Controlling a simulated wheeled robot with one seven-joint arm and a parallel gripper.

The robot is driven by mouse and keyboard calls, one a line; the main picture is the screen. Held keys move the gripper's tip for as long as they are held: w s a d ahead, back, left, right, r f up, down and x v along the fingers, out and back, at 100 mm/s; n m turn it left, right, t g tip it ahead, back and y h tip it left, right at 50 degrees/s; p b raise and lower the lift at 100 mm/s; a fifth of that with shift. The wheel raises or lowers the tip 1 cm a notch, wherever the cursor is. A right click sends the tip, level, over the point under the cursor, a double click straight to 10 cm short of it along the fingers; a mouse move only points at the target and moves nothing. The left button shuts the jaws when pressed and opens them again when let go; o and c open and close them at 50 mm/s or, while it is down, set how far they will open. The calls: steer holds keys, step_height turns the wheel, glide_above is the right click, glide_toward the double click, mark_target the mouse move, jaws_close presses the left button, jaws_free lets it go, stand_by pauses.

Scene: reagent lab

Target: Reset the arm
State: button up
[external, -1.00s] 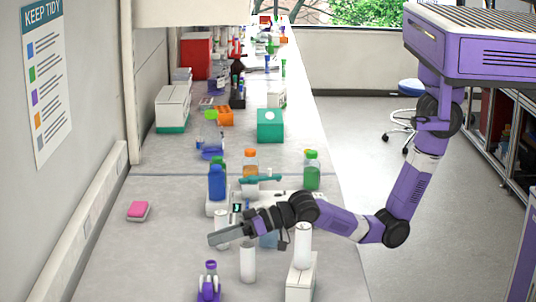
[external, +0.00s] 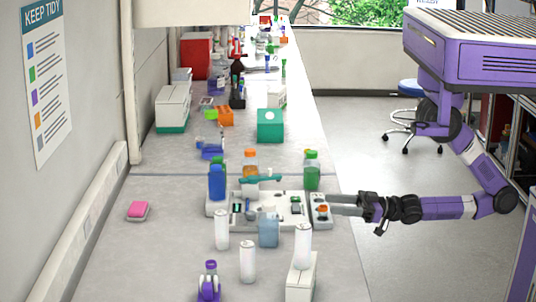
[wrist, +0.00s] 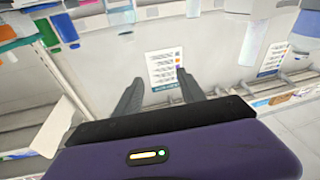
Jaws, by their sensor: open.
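My gripper (external: 347,204) is at the bench's right edge in the external view, pointing left, with my arm stretched out over the floor from the right. Its fingertips show close to the right end of a white instrument (external: 275,208) with small coloured parts. I cannot tell whether they touch it. In the wrist view my gripper (wrist: 160,92) has its two dark fingers spread apart with nothing between them. A wall poster shows beyond them (wrist: 165,70).
On the bench (external: 165,255) stand a blue-capped bottle (external: 216,184), a green-capped bottle (external: 312,172), several white cylinders and a light blue beaker (external: 269,230). A pink sponge (external: 138,210) lies at left. The floor right of the bench is clear around a stool (external: 405,115).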

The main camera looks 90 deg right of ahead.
steer(key=s+d+f+m+g+h, duration=0.2)
steer(key=s+d+f, duration=0.1)
steer(key=s+f, duration=0.3)
steer(key=s+d+f+m+g+h, duration=0.1)
steer(key=s+d+f+g, duration=0.2)
steer(key=s, duration=0.5)
step_height(320, 180, down, 14)
steer(key=b, duration=1.3)
steer(key=shift+s+a+f+b, duration=0.25)
steer(key=shift+a+b, duration=0.1)
steer(key=shift+b, duration=0.05)
steer(key=shift+o, duration=0.2)
